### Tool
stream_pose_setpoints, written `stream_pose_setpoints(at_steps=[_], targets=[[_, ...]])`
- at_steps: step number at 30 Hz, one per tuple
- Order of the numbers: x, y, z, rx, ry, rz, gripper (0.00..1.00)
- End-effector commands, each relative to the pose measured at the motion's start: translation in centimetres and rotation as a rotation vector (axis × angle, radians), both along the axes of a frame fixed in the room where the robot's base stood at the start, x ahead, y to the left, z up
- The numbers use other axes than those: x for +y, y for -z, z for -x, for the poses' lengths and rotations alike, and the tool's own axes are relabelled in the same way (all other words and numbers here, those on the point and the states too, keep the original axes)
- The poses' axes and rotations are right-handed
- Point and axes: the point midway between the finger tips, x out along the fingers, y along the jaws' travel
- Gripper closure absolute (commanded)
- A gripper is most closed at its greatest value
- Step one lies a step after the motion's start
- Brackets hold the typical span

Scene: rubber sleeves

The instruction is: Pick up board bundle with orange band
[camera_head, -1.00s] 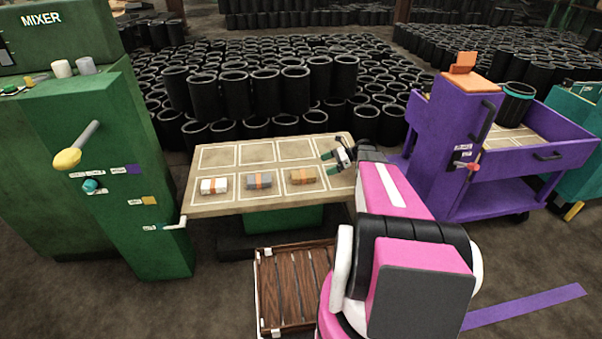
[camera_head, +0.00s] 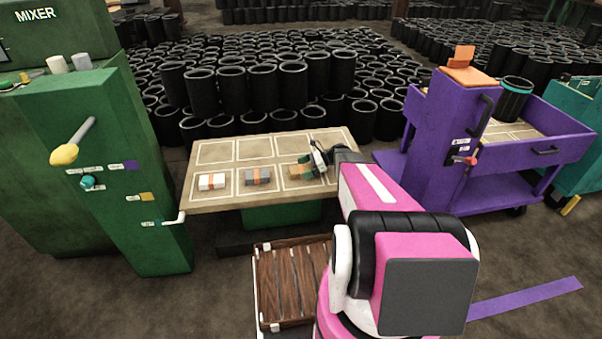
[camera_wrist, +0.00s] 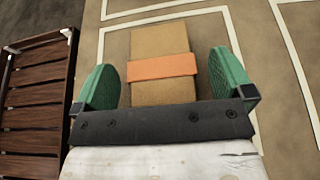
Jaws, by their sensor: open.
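The tan board bundle (camera_head: 296,172) with an orange band lies on the table, third from the left in the front row of marked cells. In the wrist view the bundle (camera_wrist: 160,42) lies between the two green fingers of my gripper (camera_wrist: 164,75), with a gap on each side. Its near end is hidden behind the dark gripper body. My gripper (camera_head: 318,158) is open and over the bundle's right side in the head view, partly covering it. I cannot tell its exact height above the table.
A grey bundle (camera_head: 257,176) and a white bundle (camera_head: 212,181), both orange-banded, lie to the left on the table (camera_head: 268,148). The back-row cells look empty. A slatted wooden crate (camera_head: 290,285) stands in front. Green mixer cabinet left, purple cart (camera_head: 545,150) right, black sleeves behind.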

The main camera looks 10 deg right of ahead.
Motion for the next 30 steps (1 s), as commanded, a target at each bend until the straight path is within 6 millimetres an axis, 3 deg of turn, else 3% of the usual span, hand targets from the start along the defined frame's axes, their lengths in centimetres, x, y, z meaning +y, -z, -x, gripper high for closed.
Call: stream_pose_setpoints(at_steps=[5, 9, 10, 23, 30], targets=[[0.0, 0.0, 0.0, 0.0, 0.001, 0.0, 0.04], [-0.1, 0.0, 0.0, 0.0, 0.0, 0.0, 0.5], [-0.1, 0.0, 0.0, 0.0, 0.0, 0.0, 0.57], [0.0, -0.6, 0.0, -0.001, 0.0, -0.001, 0.57], [0.0, -3.9, 0.2, -0.002, 0.0, -0.001, 0.57]])
